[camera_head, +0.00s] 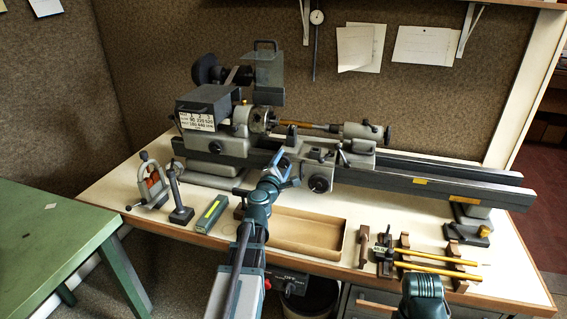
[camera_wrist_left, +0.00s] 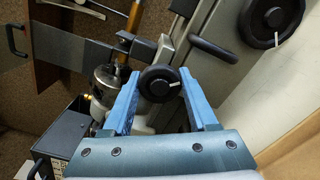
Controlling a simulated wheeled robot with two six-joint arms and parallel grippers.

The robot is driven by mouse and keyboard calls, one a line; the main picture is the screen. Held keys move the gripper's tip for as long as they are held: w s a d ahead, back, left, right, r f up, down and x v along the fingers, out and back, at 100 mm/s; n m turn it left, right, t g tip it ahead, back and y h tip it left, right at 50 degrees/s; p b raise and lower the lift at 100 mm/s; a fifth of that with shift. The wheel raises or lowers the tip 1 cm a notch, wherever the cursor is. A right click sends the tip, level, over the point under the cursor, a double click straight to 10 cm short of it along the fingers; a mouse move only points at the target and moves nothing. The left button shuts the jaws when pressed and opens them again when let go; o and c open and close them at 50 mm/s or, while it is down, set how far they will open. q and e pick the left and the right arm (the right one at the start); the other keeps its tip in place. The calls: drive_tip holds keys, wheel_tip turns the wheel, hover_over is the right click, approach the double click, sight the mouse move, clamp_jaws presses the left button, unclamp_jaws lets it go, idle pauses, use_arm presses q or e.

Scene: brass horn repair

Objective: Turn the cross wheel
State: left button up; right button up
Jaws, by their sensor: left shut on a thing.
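The cross wheel (camera_wrist_left: 158,88) is a small black handwheel with a white mark on its rim, on the front of the lathe's carriage. In the left wrist view it sits between the two blue fingers of my left gripper (camera_wrist_left: 160,78), which is shut on it. In the head view my left gripper (camera_head: 284,168) reaches up to the carriage of the grey lathe (camera_head: 358,158) and hides most of the wheel. Of my right arm only a rounded dark link shows at the lower right. Its gripper is out of view.
A larger black handwheel (camera_wrist_left: 272,18) is close to the right of my left gripper; it also shows in the head view (camera_head: 319,184). An open cardboard tray (camera_head: 300,244) lies in front of the lathe. Hand tools stand left, and a rack with yellow rods (camera_head: 440,268) stands right.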

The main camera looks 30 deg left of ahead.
use_arm(q)
drive_tip(key=shift+s, duration=0.1)
drive_tip(key=o, duration=1.4)
